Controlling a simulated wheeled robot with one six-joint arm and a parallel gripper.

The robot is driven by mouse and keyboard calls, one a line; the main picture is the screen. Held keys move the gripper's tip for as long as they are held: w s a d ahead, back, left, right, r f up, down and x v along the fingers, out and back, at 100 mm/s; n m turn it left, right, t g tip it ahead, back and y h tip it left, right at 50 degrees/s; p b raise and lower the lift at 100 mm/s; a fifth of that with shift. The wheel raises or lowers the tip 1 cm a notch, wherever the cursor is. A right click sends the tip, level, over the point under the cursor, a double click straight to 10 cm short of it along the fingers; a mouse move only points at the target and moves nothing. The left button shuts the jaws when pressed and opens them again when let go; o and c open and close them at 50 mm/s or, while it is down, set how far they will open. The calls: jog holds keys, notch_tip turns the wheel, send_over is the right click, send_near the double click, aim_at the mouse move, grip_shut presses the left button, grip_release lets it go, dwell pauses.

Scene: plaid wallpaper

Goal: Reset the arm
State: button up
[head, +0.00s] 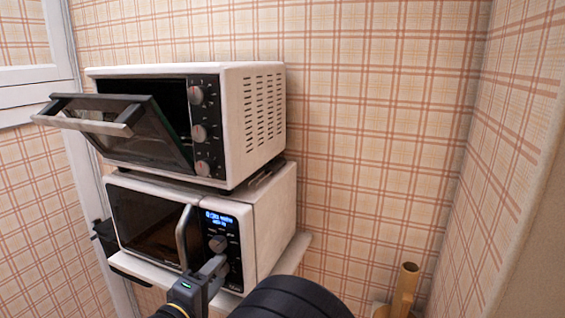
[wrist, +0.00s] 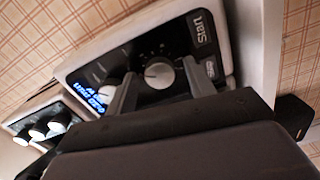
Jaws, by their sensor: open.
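My gripper (head: 214,268) is in front of the lower right part of the white microwave (head: 270,222). In the wrist view my gripper (wrist: 160,68) is open, with its two grey fingers apart and nothing between them. The fingers point at the microwave's black control panel (wrist: 140,52), and its round silver knob (wrist: 159,75) shows between them. I cannot tell whether a finger touches the panel. The microwave door (head: 145,222) looks shut, and its blue display is lit.
A white toaster oven (head: 262,115) stands on top of the microwave. Its glass door (head: 150,135) hangs partly open, sticking out forward and left. The microwave stands on a white shelf (head: 290,258). A tan tube (head: 405,285) stands at lower right, by the plaid wall corner.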

jog(key=m+p, duration=0.1)
jog(key=m, duration=0.1)
jog(key=shift+r+m, duration=0.1)
jog(key=shift+m, duration=0.3)
jog(key=m+p, duration=0.2)
jog(key=m, duration=0.1)
jog(key=shift+m+p, duration=0.3)
jog(key=shift+p, duration=0.1)
jog(key=shift+f+b+v, duration=0.2)
jog(key=shift+b+v, duration=0.25)
jog(key=shift+v, duration=0.4)
jog(key=shift+s+a, duration=0.2)
jog(key=shift+s, duration=0.2)
jog(key=shift+r, duration=0.1)
jog(key=shift+d, duration=0.1)
